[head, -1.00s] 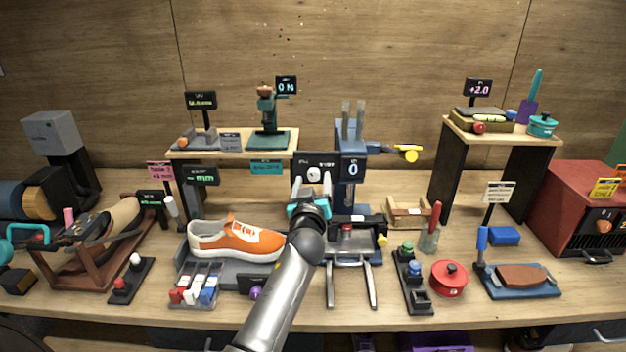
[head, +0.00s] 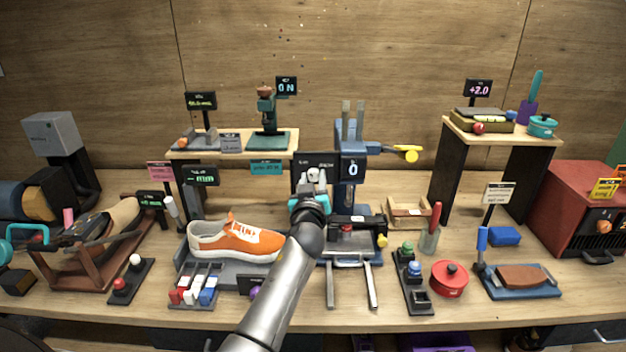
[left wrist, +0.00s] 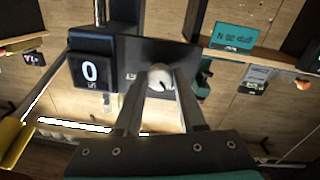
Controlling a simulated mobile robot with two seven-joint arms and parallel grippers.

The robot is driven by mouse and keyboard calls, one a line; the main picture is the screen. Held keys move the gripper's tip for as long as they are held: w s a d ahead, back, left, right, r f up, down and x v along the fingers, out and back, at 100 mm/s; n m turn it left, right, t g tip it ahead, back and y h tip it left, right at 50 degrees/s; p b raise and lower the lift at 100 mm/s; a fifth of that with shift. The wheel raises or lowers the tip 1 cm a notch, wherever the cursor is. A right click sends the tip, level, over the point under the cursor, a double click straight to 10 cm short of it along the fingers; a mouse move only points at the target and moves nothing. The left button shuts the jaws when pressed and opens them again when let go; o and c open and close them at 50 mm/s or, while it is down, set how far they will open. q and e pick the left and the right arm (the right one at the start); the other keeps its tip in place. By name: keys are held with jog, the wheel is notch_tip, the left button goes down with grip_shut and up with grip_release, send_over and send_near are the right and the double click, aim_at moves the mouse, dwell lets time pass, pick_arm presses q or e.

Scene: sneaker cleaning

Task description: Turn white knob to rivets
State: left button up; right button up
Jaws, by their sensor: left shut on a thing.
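The white knob (left wrist: 160,77) sits on a dark panel (left wrist: 135,50) and carries a small dark mark; it also shows as a small pale shape in the head view (head: 313,175). My left gripper (left wrist: 159,88) is shut on it, with one finger on either side. In the head view my left gripper (head: 312,185) reaches up to the panel (head: 330,161) and covers part of it. The panel's small lettering is too partial to read. My right gripper is not in view.
Next to the panel a display (head: 353,168) reads 0 on a blue press with a yellow-ended lever (head: 407,153). An orange sneaker (head: 237,242) lies left of my arm. A metal fork-like stand (head: 352,283) and a button strip (head: 411,281) are to the right.

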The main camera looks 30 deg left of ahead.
pick_arm(q)
grip_shut()
jog(key=shift+m, duration=0.4)
jog(key=m, duration=0.4)
jog(key=shift+p, duration=0.3)
jog(key=m, duration=0.4)
jog(key=shift+m+g+p, duration=0.3)
jog(key=shift+m+p, duration=0.05)
jog(key=shift+m, duration=0.05)
jog(key=m+p, duration=0.1)
jog(key=m, duration=0.4)
jog(key=shift+r, duration=0.1)
jog(key=m+p, duration=0.1)
jog(key=m, duration=0.3)
jog(key=shift+d+m, duration=0.1)
jog(key=shift+m, duration=0.2)
jog(key=o, duration=0.8)
grip_release()
